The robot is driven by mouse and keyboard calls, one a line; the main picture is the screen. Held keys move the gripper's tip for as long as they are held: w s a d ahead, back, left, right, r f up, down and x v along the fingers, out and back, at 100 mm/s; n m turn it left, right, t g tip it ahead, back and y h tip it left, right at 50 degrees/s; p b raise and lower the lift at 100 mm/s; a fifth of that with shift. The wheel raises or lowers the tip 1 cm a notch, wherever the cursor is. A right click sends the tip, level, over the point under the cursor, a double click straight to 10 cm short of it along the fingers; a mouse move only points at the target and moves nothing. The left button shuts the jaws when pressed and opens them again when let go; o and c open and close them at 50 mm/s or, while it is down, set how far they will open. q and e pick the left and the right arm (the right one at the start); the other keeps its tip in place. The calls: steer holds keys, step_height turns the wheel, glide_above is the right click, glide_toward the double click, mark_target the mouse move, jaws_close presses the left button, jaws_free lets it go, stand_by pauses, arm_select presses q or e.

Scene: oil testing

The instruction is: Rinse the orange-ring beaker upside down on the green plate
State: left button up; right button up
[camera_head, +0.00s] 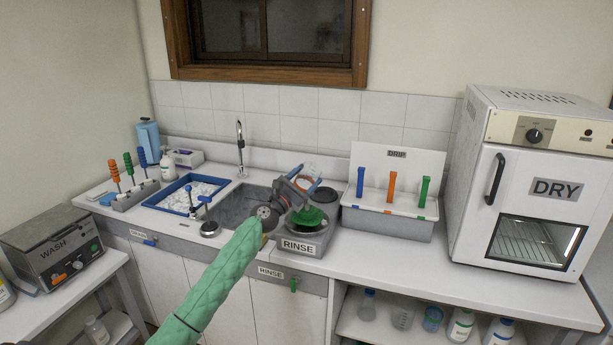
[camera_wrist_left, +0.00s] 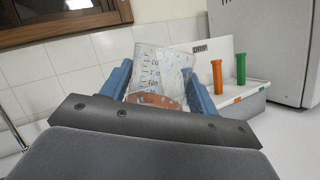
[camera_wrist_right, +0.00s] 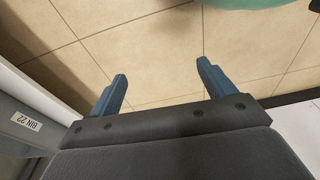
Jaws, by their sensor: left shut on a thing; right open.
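The orange-ring beaker (camera_wrist_left: 158,72) is clear glass with printed marks. In the left wrist view it stands between the blue fingers of my left gripper (camera_wrist_left: 158,88), which is shut on it, with the orange ring (camera_wrist_left: 155,101) at the near end. In the head view the beaker (camera_head: 305,180) is small and partly hidden by my gripper (camera_head: 303,187). It is held above and behind the green plate (camera_head: 307,217) of the rinse station (camera_head: 303,247). I cannot tell whether it touches the plate. My right gripper (camera_wrist_right: 160,92) is open and empty over the tiled floor.
The sink (camera_head: 240,204) and its faucet (camera_head: 240,150) lie left of the rinse station. The drip rack (camera_head: 390,222) with blue, orange and green pegs stands to the right. The dry oven (camera_head: 530,190) fills the far right. Counter between rack and oven is clear.

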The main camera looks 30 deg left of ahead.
arm_select(q)
steer(key=n+y+p, duration=0.1)
steer(key=n, duration=0.1)
steer(key=n+y+p, duration=0.2)
steer(key=n, duration=0.1)
steer(key=shift+a+r+n+t+p, duration=0.15)
steer(key=shift+n+t+p, duration=0.15)
steer(key=shift+t, duration=0.1)
steer(key=shift+n+y+p, duration=0.4)
steer(key=shift+n+p, duration=0.25)
steer(key=shift+n, duration=0.25)
steer(key=shift+f+b, duration=0.35)
arm_select(e)
steer(key=s+d+f, duration=0.4)
steer(key=s+f, duration=0.1)
steer(key=f, duration=0.4)
arm_select(q)
steer(key=shift+f, duration=0.3)
steer(key=shift+f+b, duration=0.3)
steer(key=shift+b, duration=0.2)
steer(key=shift+f+b, duration=2.05)
steer(key=shift+f, duration=0.15)
arm_select(e)
steer(key=w+a+r, duration=0.4)
steer(key=w+r, duration=0.1)
steer(key=r, duration=0.5)
steer(key=shift+w+a+r, duration=0.15)
steer(key=shift+a, duration=0.05)
steer(key=shift+w, duration=0.1)
